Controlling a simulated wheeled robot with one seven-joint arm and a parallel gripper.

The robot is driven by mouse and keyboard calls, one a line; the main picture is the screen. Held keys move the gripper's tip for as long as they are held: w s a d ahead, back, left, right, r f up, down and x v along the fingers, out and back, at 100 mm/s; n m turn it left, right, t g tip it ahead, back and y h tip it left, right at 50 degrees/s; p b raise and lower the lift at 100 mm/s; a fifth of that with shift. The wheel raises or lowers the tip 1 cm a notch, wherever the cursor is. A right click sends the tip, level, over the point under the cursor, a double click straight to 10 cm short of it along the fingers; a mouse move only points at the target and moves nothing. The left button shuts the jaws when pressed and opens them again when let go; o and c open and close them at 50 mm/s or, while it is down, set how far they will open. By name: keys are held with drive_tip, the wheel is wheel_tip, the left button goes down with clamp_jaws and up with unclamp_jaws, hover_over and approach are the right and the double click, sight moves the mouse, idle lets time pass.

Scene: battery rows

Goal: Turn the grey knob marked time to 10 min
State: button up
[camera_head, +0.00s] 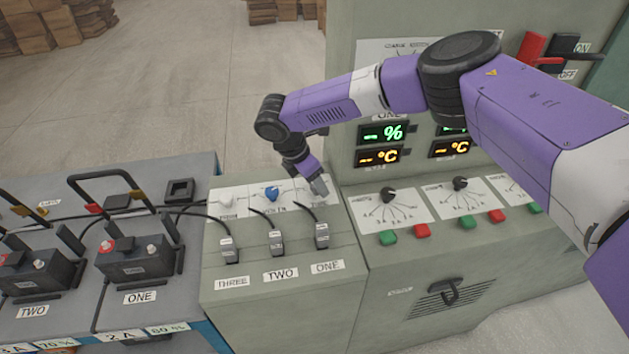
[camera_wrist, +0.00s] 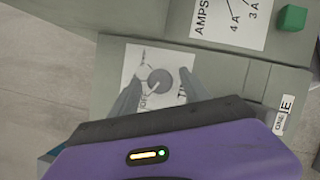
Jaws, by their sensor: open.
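The grey knob (camera_wrist: 160,81) sits on a white dial plate (camera_wrist: 137,60) in the wrist view. It lies between my two fingers, and I cannot tell whether they touch it. A pale pointer mark shows on the knob, running toward the lower left of the picture. The plate's lettering is partly hidden by my fingers, and the scale marks are too small to read. My gripper (camera_head: 319,186) is open over the right end of the sloped panel in the head view, where it hides the knob.
A white knob (camera_head: 226,200) and a blue knob (camera_head: 272,194) stand left of my gripper. Several cabled plugs, including one marked ONE (camera_head: 321,236), sit in front. The taller cabinet (camera_head: 345,118) rises behind, and a panel with black knobs (camera_head: 388,194) lies to the right.

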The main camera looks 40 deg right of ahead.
drive_tip(key=shift+c, duration=0.4)
clamp_jaws()
